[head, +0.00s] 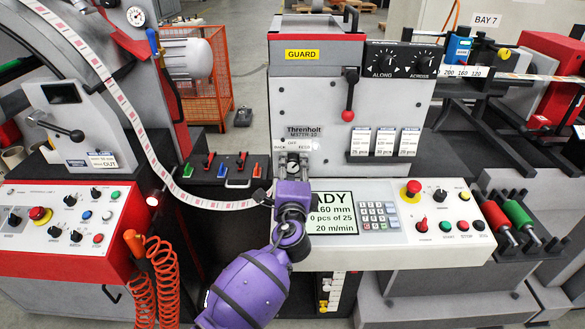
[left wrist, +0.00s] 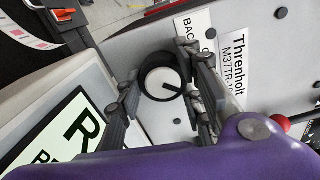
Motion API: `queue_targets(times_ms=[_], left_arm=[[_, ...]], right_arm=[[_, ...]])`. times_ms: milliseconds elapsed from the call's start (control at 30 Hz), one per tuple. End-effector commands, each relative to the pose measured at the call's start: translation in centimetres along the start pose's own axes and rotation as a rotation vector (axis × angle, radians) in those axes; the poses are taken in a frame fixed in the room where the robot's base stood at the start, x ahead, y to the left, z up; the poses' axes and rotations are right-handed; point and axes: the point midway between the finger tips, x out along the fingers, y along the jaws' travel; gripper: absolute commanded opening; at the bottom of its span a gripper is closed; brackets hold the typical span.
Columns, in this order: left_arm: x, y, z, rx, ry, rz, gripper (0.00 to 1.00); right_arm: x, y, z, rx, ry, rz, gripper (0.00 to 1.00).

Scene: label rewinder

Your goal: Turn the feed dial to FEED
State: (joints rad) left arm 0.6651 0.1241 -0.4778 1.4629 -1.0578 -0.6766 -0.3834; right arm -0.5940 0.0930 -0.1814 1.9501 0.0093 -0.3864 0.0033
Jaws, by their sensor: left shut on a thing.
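The feed dial (head: 292,167) is on the light front panel of the Threnholt machine, under a white label plate (head: 292,146) reading BACK at its left end and FEED at its right. In the left wrist view the dial (left wrist: 161,84) has a dark rim and a white face with a short black mark running from near the middle toward the label plate (left wrist: 196,40). My left gripper (head: 291,184) has its fingers on either side of the dial and is shut on it; the fingers (left wrist: 160,92) cover part of the label. My right gripper is not in view.
Below the dial is a display (head: 334,213) with a keypad (head: 378,215). A red-knobbed lever (head: 349,95) sticks out at the upper right. A paper label strip (head: 150,150) runs down on the left, near small coloured levers (head: 232,170). A red button (head: 412,188) is on the right.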

Motion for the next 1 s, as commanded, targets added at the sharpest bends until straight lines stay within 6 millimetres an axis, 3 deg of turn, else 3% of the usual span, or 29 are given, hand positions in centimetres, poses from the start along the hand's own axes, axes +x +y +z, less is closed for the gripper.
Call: queue_targets(times_ms=[467, 500, 633, 1000], left_arm=[[-0.07, 0.81, 0.31, 0.024, -0.006, 0.012, 0.08], [-0.07, 0.81, 0.31, 0.024, -0.006, 0.012, 0.36], [-0.06, 0.76, 0.32, 0.023, -0.006, 0.011, 0.52], [-0.47, 0.32, 0.13, 0.019, -0.002, 0.004, 0.52]], right_arm=[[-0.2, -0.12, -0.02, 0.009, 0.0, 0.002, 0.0], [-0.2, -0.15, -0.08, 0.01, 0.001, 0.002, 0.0], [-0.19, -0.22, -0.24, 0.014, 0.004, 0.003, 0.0], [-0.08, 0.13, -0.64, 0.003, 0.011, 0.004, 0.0]])
